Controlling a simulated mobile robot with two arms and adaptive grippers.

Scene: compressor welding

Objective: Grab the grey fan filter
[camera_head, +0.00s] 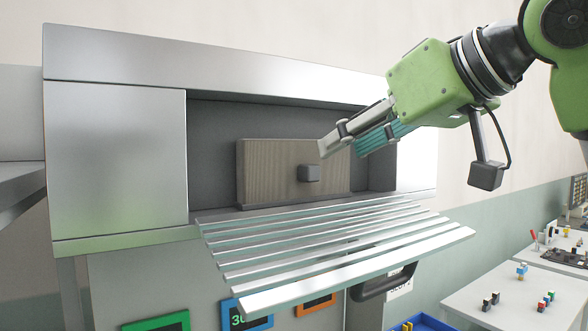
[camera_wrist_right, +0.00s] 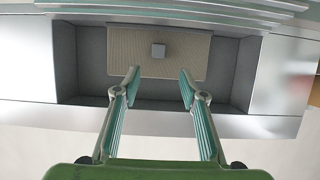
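The grey fan filter (camera_head: 270,172) is a flat rectangular panel with a ribbed face and a small dark square knob (camera_head: 308,173) at its centre. It stands upright in the recess of a metal cabinet. My right gripper (camera_head: 325,148) is open in front of the filter, to the upper right of the knob. In the right wrist view, its two fingers (camera_wrist_right: 159,82) are spread wide with nothing between them. My left gripper is not in view.
A slatted metal cover (camera_head: 330,245) hangs open below the recess, with a dark handle (camera_head: 383,283) under it. The recess walls (camera_wrist_right: 88,62) flank the filter. A white table (camera_head: 520,300) with small coloured parts stands at the lower right.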

